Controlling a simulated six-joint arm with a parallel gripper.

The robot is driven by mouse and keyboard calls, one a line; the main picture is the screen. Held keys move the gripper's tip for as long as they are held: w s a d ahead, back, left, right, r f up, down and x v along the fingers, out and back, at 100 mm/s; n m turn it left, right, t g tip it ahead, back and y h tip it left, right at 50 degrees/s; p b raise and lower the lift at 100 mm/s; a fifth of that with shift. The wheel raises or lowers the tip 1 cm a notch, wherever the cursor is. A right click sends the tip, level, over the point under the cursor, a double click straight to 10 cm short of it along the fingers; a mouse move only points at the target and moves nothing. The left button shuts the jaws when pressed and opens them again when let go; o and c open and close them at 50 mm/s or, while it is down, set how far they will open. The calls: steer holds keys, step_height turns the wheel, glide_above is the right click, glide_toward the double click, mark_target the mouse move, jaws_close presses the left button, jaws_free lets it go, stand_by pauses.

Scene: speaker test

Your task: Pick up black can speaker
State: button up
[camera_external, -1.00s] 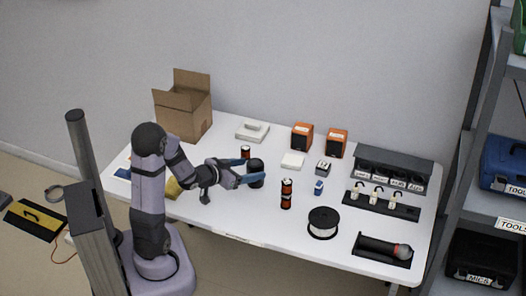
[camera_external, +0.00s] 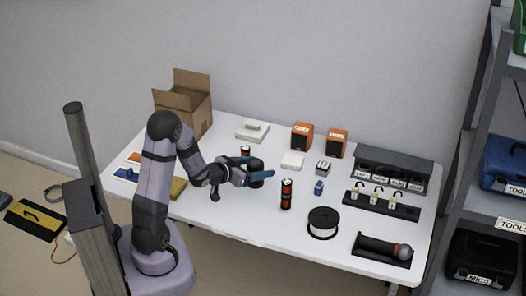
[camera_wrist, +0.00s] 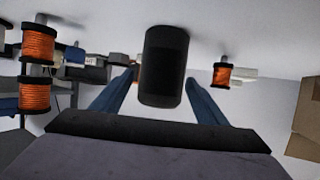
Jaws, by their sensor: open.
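The black can speaker (camera_external: 256,165) stands upright on the white table in the external view. In the wrist view, the black can speaker (camera_wrist: 163,66) is a dark cylinder in the middle, between the two blue fingers. My gripper (camera_external: 258,169) is open, with one finger on each side of the speaker. In the wrist view, my gripper (camera_wrist: 160,100) shows gaps between the fingers and the can. Part of the speaker's lower side is hidden by the near finger in the external view.
On the table (camera_external: 215,215), an orange wire spool stack (camera_external: 286,194) stands right of the speaker. A smaller orange spool (camera_external: 245,151) is behind it. A cardboard box (camera_external: 184,108) and two orange speakers (camera_external: 302,137) stand farther back.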

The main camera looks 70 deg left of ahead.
steer(key=shift+x, duration=1.5)
steer(key=c, duration=1.3)
steer(key=shift+r, duration=0.1)
steer(key=shift+c, duration=0.2)
step_height(320, 180, up, 10)
steer(key=p, duration=0.2)
